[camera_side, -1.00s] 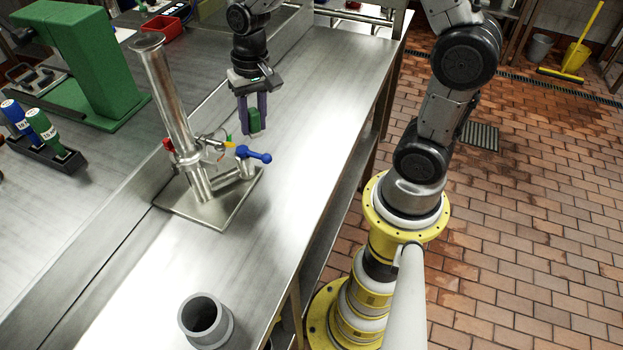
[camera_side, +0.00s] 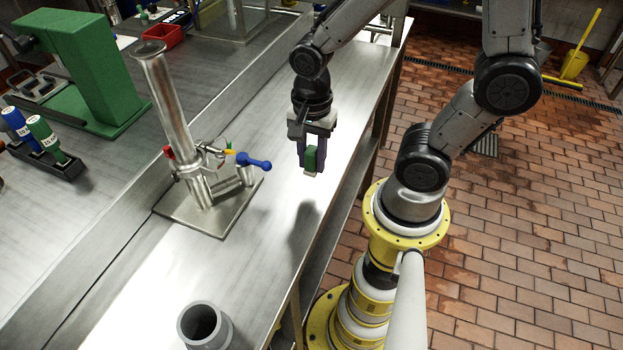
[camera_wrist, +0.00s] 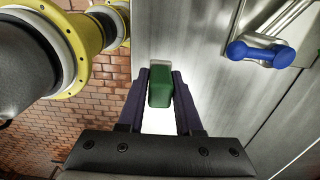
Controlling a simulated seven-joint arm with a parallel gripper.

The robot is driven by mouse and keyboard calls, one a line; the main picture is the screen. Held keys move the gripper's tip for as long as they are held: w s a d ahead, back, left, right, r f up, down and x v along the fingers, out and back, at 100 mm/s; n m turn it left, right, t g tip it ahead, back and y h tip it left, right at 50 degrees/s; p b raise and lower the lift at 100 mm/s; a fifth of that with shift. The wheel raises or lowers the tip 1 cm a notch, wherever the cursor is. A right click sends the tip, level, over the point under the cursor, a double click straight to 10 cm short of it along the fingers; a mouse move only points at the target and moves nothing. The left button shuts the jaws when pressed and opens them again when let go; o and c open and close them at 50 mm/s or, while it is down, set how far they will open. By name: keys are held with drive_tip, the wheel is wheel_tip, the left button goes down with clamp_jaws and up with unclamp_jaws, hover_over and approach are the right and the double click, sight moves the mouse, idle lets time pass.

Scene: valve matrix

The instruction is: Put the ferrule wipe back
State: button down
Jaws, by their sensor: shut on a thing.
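A small green block with a pale end, which I take to be the ferrule wipe (camera_side: 310,160), is held between the fingers of my gripper (camera_side: 311,168). In the wrist view the green wipe (camera_wrist: 160,88) sits between the two dark fingers of my gripper (camera_wrist: 160,90), its pale end pointing away from the palm. My gripper points down over the bench, to the right of the valve stand. The wipe is above the bench top, apart from everything else.
A metal valve stand with a blue handle (camera_side: 254,162) and a tall tilted tube (camera_side: 165,95) stands left of my gripper. A grey open cup (camera_side: 204,323) stands at the front. A black rack (camera_side: 45,160) holds bottles at the far left. The bench between gripper and cup is clear.

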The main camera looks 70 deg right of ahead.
sight(311, 188)
drive_tip(key=shift+f, duration=2.65)
drive_tip(key=shift+f, duration=0.1)
drive_tip(key=c, duration=0.6)
unclamp_jaws()
